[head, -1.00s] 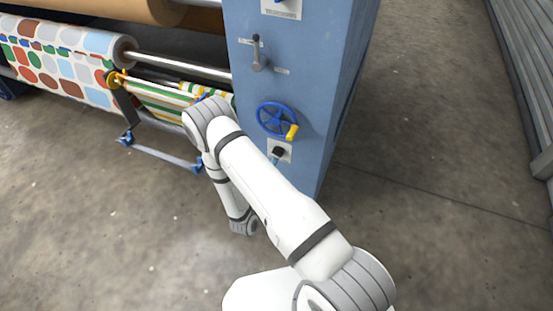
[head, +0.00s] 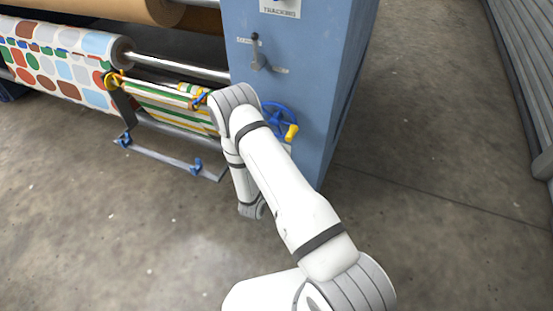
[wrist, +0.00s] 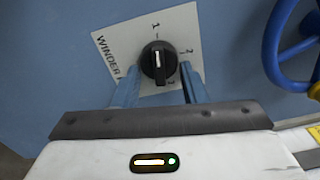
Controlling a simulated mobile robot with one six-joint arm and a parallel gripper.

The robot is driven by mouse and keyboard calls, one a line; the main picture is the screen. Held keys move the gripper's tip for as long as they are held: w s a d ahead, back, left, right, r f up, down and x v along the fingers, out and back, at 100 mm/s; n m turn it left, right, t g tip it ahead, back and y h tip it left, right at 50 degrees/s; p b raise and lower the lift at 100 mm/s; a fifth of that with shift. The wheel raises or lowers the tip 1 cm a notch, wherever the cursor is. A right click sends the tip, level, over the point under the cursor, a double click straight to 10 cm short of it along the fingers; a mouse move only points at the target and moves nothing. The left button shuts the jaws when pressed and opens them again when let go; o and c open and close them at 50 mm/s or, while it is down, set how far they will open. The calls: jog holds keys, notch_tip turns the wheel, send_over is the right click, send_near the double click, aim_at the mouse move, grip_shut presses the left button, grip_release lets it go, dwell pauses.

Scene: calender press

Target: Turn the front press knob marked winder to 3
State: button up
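The black winder knob (wrist: 158,62) sits on a white plate (wrist: 118,42) lettered WINDER, in the wrist view. Its white line lies roughly upright in the picture, with the 1 mark above it and the 2 to the upper right. In the head view my arm hides the knob and gripper.
A blue handwheel (head: 277,117) with a yellow handle (head: 291,132) is close beside the knob, at the right in the wrist view (wrist: 285,55). A grey lever (head: 258,55) sits higher on the blue cabinet (head: 315,90). Printed fabric rolls (head: 70,60) lie left.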

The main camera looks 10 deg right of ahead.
jog(key=c, duration=0.5)
jog(key=shift+m, duration=0.4)
jog(key=shift+w+a+m+b, duration=0.3)
jog(key=shift+m+b, duration=1.45)
jog(key=shift+m, duration=3.45)
jog(key=shift+w+a+m+b, duration=0.2)
jog(key=shift+m+b, duration=1.55)
jog(key=shift+m, duration=3.45)
jog(key=shift+w+a+m+b, duration=0.3)
jog(key=shift+m+b, duration=1.45)
jog(key=shift+m, duration=3.45)
jog(key=shift+r, duration=0.1)
jog(key=shift+s, duration=0.1)
